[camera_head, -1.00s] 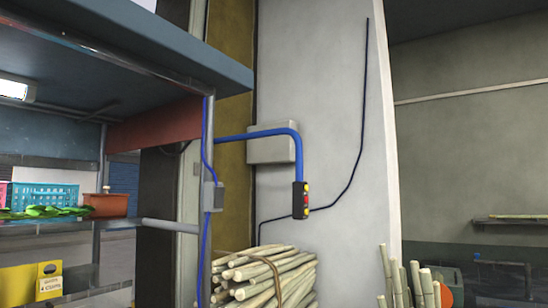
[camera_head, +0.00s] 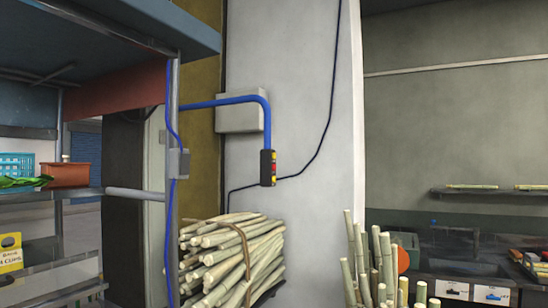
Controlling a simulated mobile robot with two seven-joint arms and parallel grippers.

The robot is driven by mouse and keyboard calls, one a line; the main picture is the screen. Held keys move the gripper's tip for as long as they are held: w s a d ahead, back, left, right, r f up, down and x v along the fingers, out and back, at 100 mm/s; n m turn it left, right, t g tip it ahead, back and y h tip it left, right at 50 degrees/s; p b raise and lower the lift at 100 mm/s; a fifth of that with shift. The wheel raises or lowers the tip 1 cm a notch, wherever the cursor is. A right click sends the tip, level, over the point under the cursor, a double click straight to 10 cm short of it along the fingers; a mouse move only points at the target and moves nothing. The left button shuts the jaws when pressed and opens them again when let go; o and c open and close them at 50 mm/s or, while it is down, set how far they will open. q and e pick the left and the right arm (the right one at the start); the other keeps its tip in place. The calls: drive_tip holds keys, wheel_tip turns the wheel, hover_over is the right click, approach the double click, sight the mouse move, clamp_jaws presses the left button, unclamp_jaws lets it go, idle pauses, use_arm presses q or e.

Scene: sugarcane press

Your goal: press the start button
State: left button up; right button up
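A small black control box (camera_head: 268,168) hangs at the end of a bent blue pipe (camera_head: 235,101), in front of the pale wall pillar near the middle of the head view. It carries yellow and red buttons on its front. Which of them is the start button is too small to tell. Neither of my grippers shows in the head view.
A bundle of sugarcane (camera_head: 230,255) lies below the control box. More canes (camera_head: 372,265) stand upright to its right. A dark counter (camera_head: 460,265) is at right.

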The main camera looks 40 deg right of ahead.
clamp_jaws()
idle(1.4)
